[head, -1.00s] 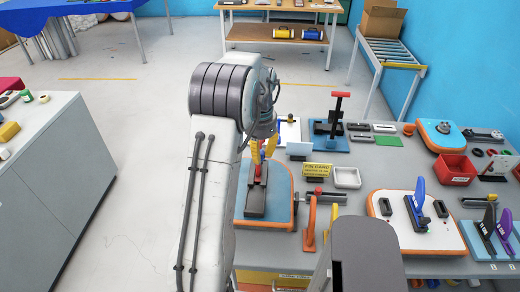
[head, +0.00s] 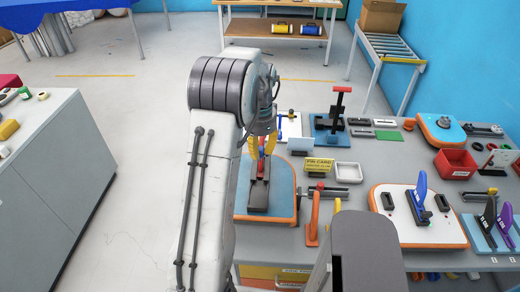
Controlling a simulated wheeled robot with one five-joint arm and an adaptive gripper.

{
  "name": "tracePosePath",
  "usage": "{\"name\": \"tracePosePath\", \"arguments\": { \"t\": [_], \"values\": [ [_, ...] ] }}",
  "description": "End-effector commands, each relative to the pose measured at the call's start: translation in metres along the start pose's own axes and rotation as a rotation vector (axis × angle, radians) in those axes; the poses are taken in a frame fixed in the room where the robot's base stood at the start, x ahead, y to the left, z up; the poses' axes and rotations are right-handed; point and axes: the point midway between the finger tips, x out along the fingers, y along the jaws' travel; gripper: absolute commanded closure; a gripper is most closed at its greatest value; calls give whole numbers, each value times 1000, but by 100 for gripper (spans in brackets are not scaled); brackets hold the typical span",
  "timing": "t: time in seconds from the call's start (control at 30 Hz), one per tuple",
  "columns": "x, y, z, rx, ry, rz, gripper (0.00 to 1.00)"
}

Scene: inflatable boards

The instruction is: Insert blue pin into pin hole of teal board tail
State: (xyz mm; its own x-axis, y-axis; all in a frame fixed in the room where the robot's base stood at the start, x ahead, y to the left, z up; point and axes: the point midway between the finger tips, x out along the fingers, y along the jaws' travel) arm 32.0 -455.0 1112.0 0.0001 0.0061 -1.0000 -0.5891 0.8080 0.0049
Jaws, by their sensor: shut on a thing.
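My gripper (head: 262,145), with yellow fingers, hangs over the near board, partly behind my own arm. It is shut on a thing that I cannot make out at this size. A small red piece (head: 262,164) shows just below the fingertips; I cannot tell whether the fingers touch it. Below it a dark grey block (head: 258,196) sits on the pale blue board (head: 284,203) with an orange edge, which lies on the table. The left part of this board is hidden by my arm. I cannot make out a blue pin or the pin hole.
To the right lie a yellow card (head: 319,165), a white tray (head: 348,170), a clamp (head: 340,192) and an upright orange lever (head: 314,215). A white board (head: 390,226) carries a blue fin (head: 421,186). A red bin (head: 455,164) stands farther right.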

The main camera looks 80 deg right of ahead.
Motion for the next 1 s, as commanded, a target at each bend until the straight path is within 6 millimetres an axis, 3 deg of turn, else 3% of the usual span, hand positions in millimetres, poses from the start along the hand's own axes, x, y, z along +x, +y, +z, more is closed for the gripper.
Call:
{"name": "tracePosePath", "arguments": {
  "t": [0.37, 1.0],
  "values": [
    [8, 0, 0, 1, 1, -1, 94],
    [53, 0, 0, 0, 1, -1, 94]
  ]
}}
